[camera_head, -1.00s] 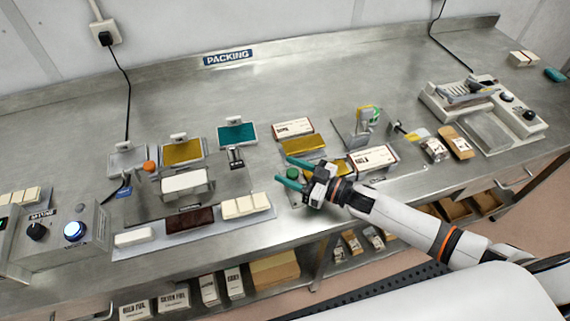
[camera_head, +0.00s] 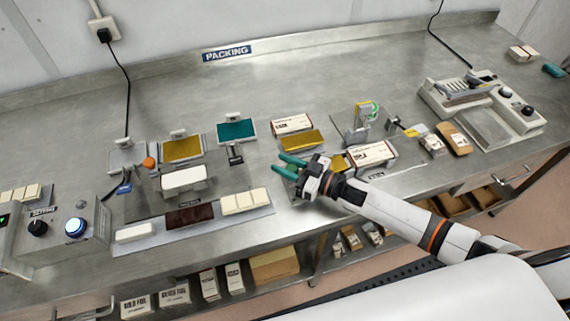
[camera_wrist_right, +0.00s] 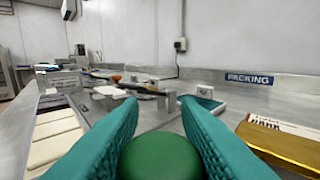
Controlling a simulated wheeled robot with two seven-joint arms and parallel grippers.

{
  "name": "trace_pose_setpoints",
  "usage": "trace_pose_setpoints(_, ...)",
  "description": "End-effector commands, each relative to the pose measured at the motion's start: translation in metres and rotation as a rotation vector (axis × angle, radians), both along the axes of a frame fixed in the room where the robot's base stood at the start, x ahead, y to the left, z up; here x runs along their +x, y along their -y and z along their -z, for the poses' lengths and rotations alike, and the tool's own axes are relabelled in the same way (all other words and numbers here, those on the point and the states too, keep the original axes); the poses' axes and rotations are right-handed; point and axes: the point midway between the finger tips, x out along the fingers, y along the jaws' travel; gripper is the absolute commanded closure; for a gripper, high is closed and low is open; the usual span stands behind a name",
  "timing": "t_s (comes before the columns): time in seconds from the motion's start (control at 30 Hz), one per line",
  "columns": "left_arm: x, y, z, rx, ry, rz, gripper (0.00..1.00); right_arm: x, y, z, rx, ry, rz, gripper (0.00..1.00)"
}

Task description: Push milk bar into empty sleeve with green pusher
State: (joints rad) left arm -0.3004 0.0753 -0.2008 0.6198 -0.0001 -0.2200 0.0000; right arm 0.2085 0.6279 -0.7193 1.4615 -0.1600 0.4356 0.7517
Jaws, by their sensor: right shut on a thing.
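My right gripper (camera_head: 282,166) has teal fingers shut on the green pusher's round knob (camera_wrist_right: 160,157), at the left end of a packing fixture. The knob shows clearly between the fingers in the right wrist view; in the head view they mostly hide it. A gold-wrapped bar (camera_head: 339,163) lies just right of the gripper, partly hidden by it. A white sleeve (camera_head: 371,155) lies at the bar's right; whether the bar's end is inside it I cannot tell. My left gripper is not in view.
Another gold bar (camera_head: 303,140) lies before a white printed box (camera_head: 292,124) behind the gripper. A tray (camera_head: 128,246) with white and dark bars is at left. A stand with a tape-like roll (camera_head: 362,120) is behind the sleeve.

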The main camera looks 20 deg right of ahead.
Motion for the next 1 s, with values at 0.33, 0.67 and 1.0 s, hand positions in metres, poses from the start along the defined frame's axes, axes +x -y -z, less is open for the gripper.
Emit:
trace_pose_setpoints(0.33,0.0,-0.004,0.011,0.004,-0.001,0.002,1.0,0.002,0.06,0.003,-0.006,0.0,0.003,1.0)
trace_pose_setpoints(0.67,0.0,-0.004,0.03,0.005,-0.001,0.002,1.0,0.005,0.129,0.003,-0.004,0.001,0.002,1.0)
trace_pose_setpoints(1.0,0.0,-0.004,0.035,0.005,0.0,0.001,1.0,0.005,0.151,0.0,-0.001,0.0,0.001,1.0)
